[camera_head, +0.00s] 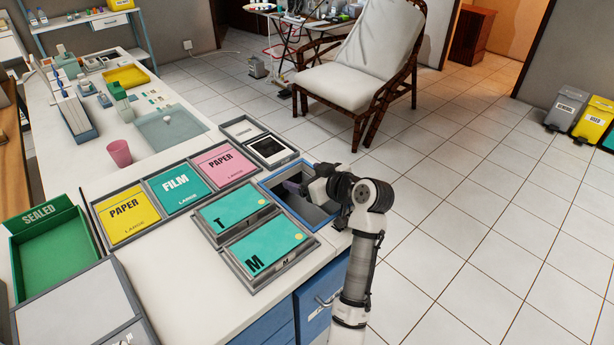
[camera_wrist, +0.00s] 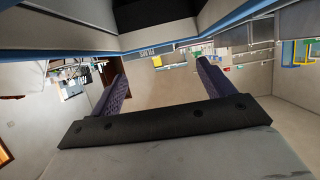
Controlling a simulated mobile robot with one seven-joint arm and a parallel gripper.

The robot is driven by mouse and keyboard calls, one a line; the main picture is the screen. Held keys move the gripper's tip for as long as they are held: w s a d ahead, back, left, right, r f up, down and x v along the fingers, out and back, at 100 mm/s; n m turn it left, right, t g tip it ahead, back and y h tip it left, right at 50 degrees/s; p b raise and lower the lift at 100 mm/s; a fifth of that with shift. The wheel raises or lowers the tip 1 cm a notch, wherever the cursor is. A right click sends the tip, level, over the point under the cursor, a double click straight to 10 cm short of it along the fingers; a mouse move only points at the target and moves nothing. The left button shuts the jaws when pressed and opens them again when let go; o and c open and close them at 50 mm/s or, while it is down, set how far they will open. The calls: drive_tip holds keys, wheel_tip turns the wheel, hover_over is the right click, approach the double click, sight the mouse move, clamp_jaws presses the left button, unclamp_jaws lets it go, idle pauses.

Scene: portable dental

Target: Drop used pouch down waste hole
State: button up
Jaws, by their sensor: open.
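The waste hole (camera_head: 287,211) is a blue-rimmed, dark rectangular opening at the right end of the white counter. My gripper (camera_head: 293,188) reaches over it from the right, with a purple finger showing above the opening. In the wrist view my gripper (camera_wrist: 160,80) has its two purple-padded fingers spread wide, with nothing visible between them. A blue edge, apparently the hole's rim, crosses the top of that view. I cannot make out a used pouch in either view; part of the hole's inside is hidden by my gripper and arm.
Teal boxes marked T (camera_head: 238,207) and M (camera_head: 262,247) stand just left of the hole. Yellow, teal and pink labelled trays, a pink cup (camera_head: 119,153) and a green SEALED bin (camera_head: 45,252) are further left.

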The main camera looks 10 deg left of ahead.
drive_tip(key=b+v, duration=0.2)
drive_tip(key=v, duration=1.2)
drive_tip(key=shift+b, duration=0.3)
drive_tip(key=shift+w, duration=0.1)
